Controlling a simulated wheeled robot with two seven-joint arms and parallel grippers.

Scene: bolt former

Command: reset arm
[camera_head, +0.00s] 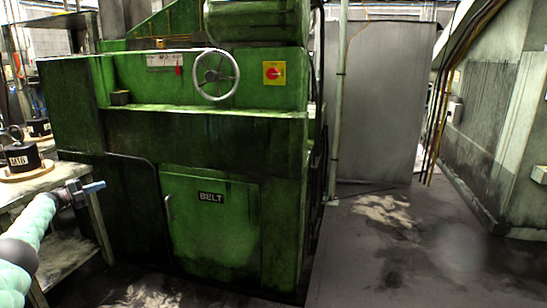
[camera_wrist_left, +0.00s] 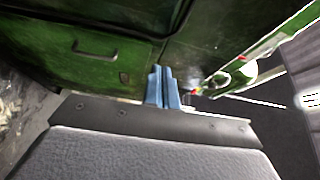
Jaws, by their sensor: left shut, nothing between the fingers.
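My left arm comes in from the lower left in the head view. Its left gripper (camera_head: 94,186) points right, in front of the green machine (camera_head: 235,140) and apart from it. In the left wrist view the two blue fingers of the left gripper (camera_wrist_left: 162,72) lie together, shut and empty. The green machine also fills much of the left wrist view (camera_wrist_left: 60,60). It carries a white handwheel (camera_head: 214,75), a red switch on a yellow plate (camera_head: 273,73) and a door marked BELT (camera_head: 210,215). My right gripper is in neither view.
A bench (camera_head: 88,199) at the left stands close to my left arm and bears a black weight-like object (camera_head: 22,158). A pole (camera_head: 340,100) and a grey panel (camera_head: 380,95) stand right of the machine. The stained floor (camera_head: 420,245) at the right is open.

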